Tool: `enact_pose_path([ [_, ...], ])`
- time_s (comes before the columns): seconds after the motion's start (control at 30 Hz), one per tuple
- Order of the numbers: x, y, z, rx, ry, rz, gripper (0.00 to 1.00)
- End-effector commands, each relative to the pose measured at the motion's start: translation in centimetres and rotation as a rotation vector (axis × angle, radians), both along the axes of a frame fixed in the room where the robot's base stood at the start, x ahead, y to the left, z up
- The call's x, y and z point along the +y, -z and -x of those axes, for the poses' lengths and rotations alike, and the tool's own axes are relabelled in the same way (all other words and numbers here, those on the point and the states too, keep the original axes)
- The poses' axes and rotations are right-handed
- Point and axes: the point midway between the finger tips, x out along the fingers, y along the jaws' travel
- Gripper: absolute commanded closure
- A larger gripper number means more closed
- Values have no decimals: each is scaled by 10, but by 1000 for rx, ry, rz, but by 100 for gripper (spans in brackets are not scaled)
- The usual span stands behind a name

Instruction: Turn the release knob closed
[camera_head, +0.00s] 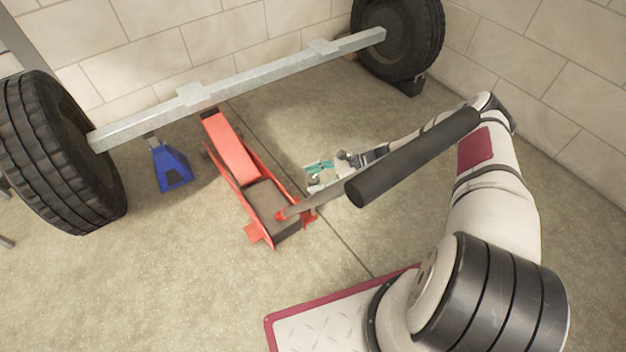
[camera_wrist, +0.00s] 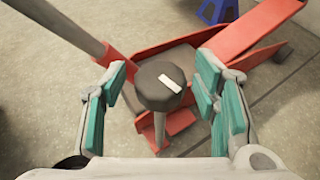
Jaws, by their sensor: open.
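The release knob (camera_wrist: 150,91) is a dark round cap with a white bar mark, on a thin grey shaft, in the middle of the wrist view. The white mark slants down to the right. My gripper (camera_wrist: 158,88) is open, with teal finger pads on the left and right of the knob and gaps on both sides. The red floor jack (camera_wrist: 240,50) lies beyond the knob. In the head view my gripper (camera_head: 320,170) is beside the jack's handle end, and I cannot make out the knob. The jack (camera_head: 232,150) reaches under the axle beam.
The jack's pole handle with a black grip (camera_head: 410,158) rises close to my gripper; its grey pole (camera_wrist: 70,28) passes left of the knob. A blue stand (camera_head: 172,167) is under the beam (camera_head: 260,76). Tyres (camera_head: 62,155) and (camera_head: 400,35) flank it. The front-left floor is clear.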

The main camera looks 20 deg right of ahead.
Motion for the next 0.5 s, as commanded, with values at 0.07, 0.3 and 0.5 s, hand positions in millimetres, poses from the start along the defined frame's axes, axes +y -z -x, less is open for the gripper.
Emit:
enact_pose_path([
  [0.07,4,2,-1,0,0,0,45],
  [0.3,6,2,-1,0,0,0,45],
  [0.5,5,2,-1,0,0,0,74],
])
